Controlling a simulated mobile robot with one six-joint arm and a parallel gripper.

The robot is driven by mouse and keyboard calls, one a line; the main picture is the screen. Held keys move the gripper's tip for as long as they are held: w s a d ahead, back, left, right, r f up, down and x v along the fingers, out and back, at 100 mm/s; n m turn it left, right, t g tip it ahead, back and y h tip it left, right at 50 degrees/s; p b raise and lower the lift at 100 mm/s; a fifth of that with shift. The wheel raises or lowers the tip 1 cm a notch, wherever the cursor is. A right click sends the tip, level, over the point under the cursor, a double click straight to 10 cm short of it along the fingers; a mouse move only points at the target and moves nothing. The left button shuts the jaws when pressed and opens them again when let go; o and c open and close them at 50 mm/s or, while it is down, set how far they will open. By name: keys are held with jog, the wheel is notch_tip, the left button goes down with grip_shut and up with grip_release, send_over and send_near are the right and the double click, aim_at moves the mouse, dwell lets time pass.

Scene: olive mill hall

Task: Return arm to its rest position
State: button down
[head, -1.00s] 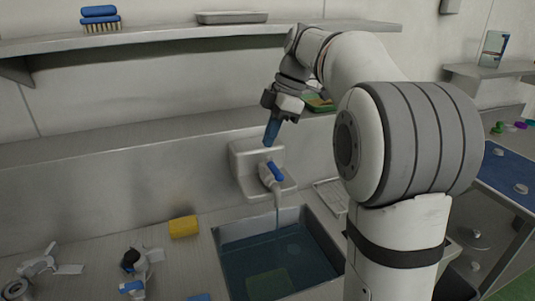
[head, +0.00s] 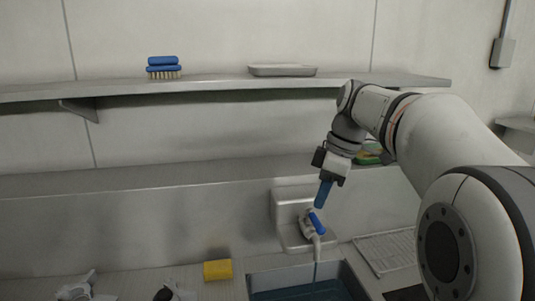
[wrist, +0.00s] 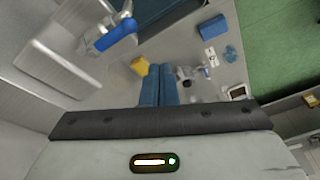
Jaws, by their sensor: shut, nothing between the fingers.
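My gripper (head: 323,194) is shut, its blue fingers together and empty, pointing down in front of the wall above the sink. In the wrist view the two blue fingers (wrist: 159,86) lie side by side with nothing between them. Just below the gripper in the head view is a tap with a blue lever (head: 316,224) on a pale wall bracket (head: 290,205). A thin stream runs from the tap into the sink (head: 300,285), which holds bluish water. The blue lever also shows in the wrist view (wrist: 116,35), apart from the fingers.
A wall shelf (head: 220,87) above holds a blue brush (head: 163,68) and a grey tray (head: 282,70). A yellow sponge (head: 217,270) lies left of the sink. A ribbed drainer (head: 385,250) lies to its right. A green-and-yellow item (head: 367,157) is partly hidden behind my arm.

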jog(key=s+d+f+m+t+h, duration=0.1)
jog(key=s+f+m+t+h, duration=0.15)
jog(key=s+f+m, duration=1.45)
jog(key=w+d+r+n+y+p, duration=0.1)
jog(key=w+d+r+n+y, duration=0.3)
jog(key=w+r, duration=0.6)
jog(key=w+d+r+n+p, duration=0.1)
jog(key=w+d+r+p, duration=0.1)
jog(key=w+d+r, duration=0.55)
jog(key=w+a+f+p, duration=0.1)
jog(key=w+a+f, duration=0.3)
jog(key=a+f, duration=0.4)
jog(key=shift+a+f, duration=0.25)
jog(key=shift+f, duration=0.1)
jog(key=shift+s+d, duration=0.15)
